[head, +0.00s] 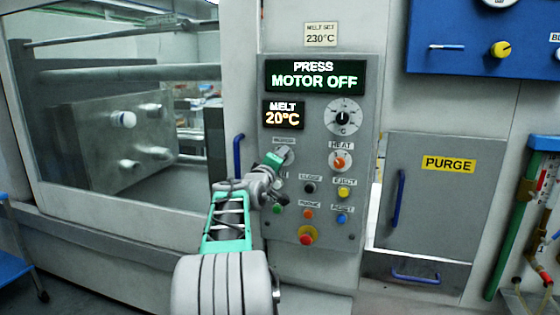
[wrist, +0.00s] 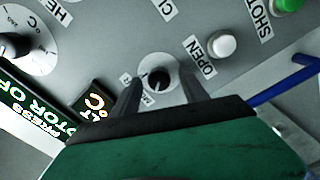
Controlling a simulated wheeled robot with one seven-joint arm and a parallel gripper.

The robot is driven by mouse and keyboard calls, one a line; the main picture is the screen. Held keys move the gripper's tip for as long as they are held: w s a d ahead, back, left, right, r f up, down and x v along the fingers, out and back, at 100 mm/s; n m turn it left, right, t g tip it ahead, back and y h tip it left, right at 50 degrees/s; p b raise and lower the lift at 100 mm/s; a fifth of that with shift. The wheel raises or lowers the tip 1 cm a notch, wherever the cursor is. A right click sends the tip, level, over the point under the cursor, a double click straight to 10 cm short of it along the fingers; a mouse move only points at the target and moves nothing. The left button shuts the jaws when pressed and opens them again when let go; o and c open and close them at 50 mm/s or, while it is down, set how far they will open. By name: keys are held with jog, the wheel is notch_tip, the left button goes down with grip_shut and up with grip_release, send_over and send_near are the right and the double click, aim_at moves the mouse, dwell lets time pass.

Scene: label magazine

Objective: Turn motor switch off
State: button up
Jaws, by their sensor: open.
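The motor switch (wrist: 159,78) is a small dark knob on a pale round plate, on the grey control panel (head: 340,205). In the wrist view, its label is partly hidden and the knob shows between and just beyond the fingers of my gripper (wrist: 163,86). The fingers are apart, with nothing held; whether they touch the knob I cannot tell. In the head view, my gripper (head: 283,157) is in front of the plate of the motor switch (head: 290,151) and covers part of it. The display (head: 315,77) reads "PRESS MOTOR OFF".
A white OPEN button (wrist: 222,45) is close beside the switch in the wrist view. The orange HEAT knob (head: 340,161), several coloured buttons and a red emergency button (head: 307,235) share the panel. A blue handle (head: 238,153) stands left of the panel.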

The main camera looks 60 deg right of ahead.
jog(key=s+a+b, duration=0.1)
jog(key=a, duration=0.6)
jog(key=shift+b, duration=0.4)
